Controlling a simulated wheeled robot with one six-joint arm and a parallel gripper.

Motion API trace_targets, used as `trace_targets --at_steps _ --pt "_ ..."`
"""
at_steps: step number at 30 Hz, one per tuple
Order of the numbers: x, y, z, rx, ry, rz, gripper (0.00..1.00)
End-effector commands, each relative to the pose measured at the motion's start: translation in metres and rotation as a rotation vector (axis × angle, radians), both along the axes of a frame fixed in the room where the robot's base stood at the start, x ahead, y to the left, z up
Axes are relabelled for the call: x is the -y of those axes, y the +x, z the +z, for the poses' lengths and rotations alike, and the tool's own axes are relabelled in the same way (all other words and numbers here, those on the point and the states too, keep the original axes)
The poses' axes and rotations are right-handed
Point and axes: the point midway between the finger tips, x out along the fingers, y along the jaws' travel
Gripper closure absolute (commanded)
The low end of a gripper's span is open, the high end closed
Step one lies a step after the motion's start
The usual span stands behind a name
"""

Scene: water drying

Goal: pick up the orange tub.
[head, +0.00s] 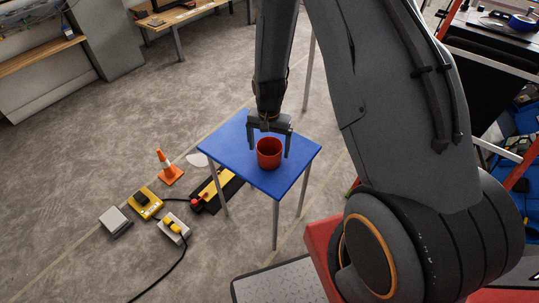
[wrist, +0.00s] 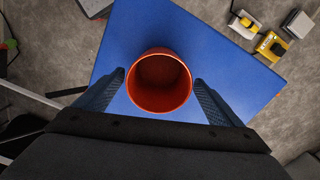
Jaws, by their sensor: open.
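The orange tub (head: 269,154) looks red-orange, round and open at the top. It stands upright on a blue-topped table (head: 230,147). My gripper (head: 268,150) is just above the table at the tub, with its fingers spread apart. In the wrist view the tub (wrist: 159,82) sits between and slightly ahead of the two fingertips (wrist: 158,77), with a gap on each side. The gripper is open and holds nothing. The tub's inside appears empty and dark.
The blue table top (wrist: 230,75) is otherwise bare. On the floor to the left are an orange cone (head: 167,168), a yellow device (head: 145,202), a grey box (head: 115,221) and a grey-yellow device (head: 173,229). A yellow-black item (head: 215,187) lies partly under the table.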

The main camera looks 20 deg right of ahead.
Motion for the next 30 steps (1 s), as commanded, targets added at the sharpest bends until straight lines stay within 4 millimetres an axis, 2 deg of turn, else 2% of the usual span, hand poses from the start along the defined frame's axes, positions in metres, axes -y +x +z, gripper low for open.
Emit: trace_targets --at_steps 9,19,20,27,30 --pt "0.0 -0.003 -0.035 -0.001 0.0 0.0 0.11" --pt "0.0 -0.002 -0.04 0.0 0.0 0.0 0.11" --pt "0.0 -0.002 -0.04 0.0 0.0 0.0 0.12" --pt "0.0 -0.002 -0.04 0.0 0.0 0.001 0.53" --pt "0.0 -0.002 -0.04 0.0 0.0 0.001 0.56"
